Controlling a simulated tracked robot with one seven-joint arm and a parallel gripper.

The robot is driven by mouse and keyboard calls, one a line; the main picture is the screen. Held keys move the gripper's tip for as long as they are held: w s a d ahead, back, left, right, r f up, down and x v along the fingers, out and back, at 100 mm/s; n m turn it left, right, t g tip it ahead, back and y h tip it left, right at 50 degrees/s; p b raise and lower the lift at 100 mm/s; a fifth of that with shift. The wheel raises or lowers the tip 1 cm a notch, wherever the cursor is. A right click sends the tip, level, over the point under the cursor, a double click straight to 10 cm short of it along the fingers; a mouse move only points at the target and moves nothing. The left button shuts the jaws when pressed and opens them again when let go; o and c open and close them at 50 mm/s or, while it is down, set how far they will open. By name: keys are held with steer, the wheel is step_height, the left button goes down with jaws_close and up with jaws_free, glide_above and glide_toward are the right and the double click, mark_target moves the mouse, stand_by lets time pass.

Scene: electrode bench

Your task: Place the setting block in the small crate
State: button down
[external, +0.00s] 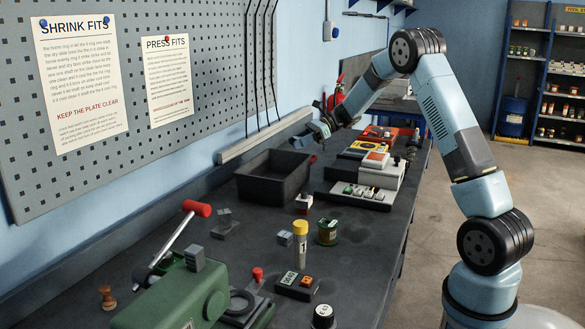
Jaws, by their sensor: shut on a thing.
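The small crate appears to be the open black bin (262,190) on the bench, left of the middle. My gripper (314,136) is in the air near the crate's far right corner in the picture, higher than its rim. It is shut on a small greyish piece that looks like the setting block. The piece is too small and too mixed with the fingers to make out its shape. I cannot tell whether it is over the crate opening or behind it. The crate's floor is partly hidden and looks empty.
Grey blocks (226,222) lie in front of the crate, with a yellow-capped tube (300,243) and a green tin (327,232) nearby. A green press (180,300) with a red-ended lever fills the front left. Instruments (375,160) stand right of the crate. A pegboard wall (200,75) runs behind.

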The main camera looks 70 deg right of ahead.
steer(key=shift+w+f, duration=0.25)
steer(key=shift+f, duration=1.5)
steer(key=shift+f, duration=0.6)
steer(key=c, duration=0.6)
jaws_free()
